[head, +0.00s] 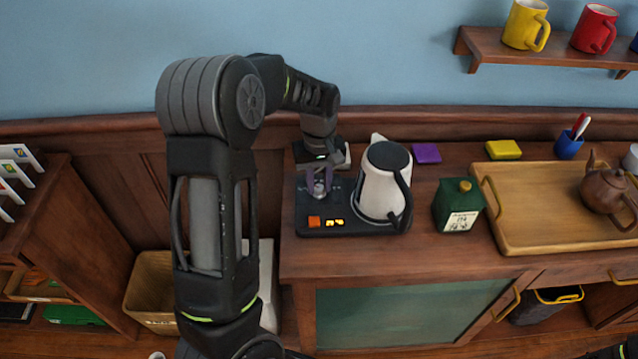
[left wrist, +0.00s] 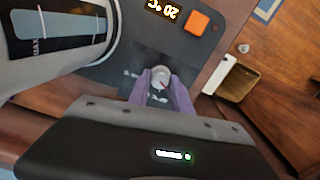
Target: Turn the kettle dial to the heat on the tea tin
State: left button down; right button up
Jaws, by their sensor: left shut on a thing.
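The white kettle (head: 378,185) with a black lid and handle stands on the right part of its dark base (head: 345,229). The base has an orange button (head: 314,222) and a lit display (head: 334,222), which reads about 20 °C in the left wrist view (left wrist: 163,9). My left gripper (head: 319,187) is shut on the small pale dial (left wrist: 160,78), its purple fingers on either side. A red mark shows on the dial. The green tea tin (head: 459,205) stands right of the kettle; its label is too small to read surely.
A wooden tray (head: 545,246) with a brown teapot (head: 606,190) lies at the right. A purple block (head: 426,153), a yellow block (head: 503,150) and a blue cup (head: 568,146) stand at the back. Mugs sit on the wall shelf (head: 560,54).

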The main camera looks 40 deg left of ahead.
aim_at(319, 187)
pick_arm(q)
jog(key=shift+n, duration=0.4)
jog(key=c, duration=1.2)
grip_release()
jog(key=shift+o, duration=0.2)
jog(key=shift+r+b, duration=0.45)
jog(key=shift+r, duration=3.5)
